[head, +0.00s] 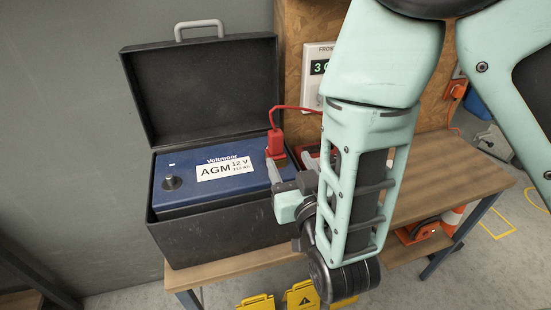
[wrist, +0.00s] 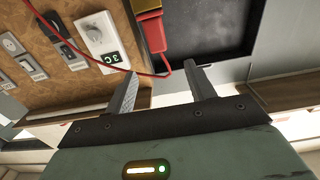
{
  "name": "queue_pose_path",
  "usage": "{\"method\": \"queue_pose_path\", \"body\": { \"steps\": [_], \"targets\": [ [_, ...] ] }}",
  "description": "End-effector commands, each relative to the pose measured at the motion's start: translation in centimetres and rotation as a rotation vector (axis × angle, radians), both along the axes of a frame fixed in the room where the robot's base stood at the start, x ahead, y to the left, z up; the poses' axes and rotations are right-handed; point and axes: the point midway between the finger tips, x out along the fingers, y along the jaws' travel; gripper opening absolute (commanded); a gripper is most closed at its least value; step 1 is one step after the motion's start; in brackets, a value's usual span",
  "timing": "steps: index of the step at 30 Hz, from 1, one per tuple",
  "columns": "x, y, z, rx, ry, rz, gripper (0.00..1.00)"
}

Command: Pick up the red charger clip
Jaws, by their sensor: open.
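The red charger clip (head: 276,143) stands upright on the right end of the top of the blue battery (head: 210,171), and a red cable runs from it to the right. It also shows in the wrist view (wrist: 153,33), just beyond the fingertips and roughly between them. My gripper (head: 290,170) is open and empty, low at the battery's right end, close to the clip. Both fingers show in the wrist view (wrist: 161,72), apart with nothing between them. Whether a finger touches the clip or battery I cannot tell.
The battery sits in a black box (head: 220,240) with its lid (head: 200,90) open behind, on a wooden bench (head: 440,185). A charger with a green display (head: 318,67) hangs on the wooden panel. Yellow signs (head: 300,296) stand below in front.

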Motion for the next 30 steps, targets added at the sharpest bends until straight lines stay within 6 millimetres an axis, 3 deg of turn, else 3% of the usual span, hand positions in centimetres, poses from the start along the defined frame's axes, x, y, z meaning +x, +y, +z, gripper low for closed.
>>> {"method": "queue_pose_path", "body": {
  "steps": [15,24,30],
  "targets": [
    [0.7,0.0,-0.4,0.000,-0.005,0.009,0.55],
    [5.6,1.3,0.4,-0.004,-0.002,0.007,0.55],
    [7.5,1.9,0.2,-0.004,-0.002,0.009,0.55]
  ]
}}
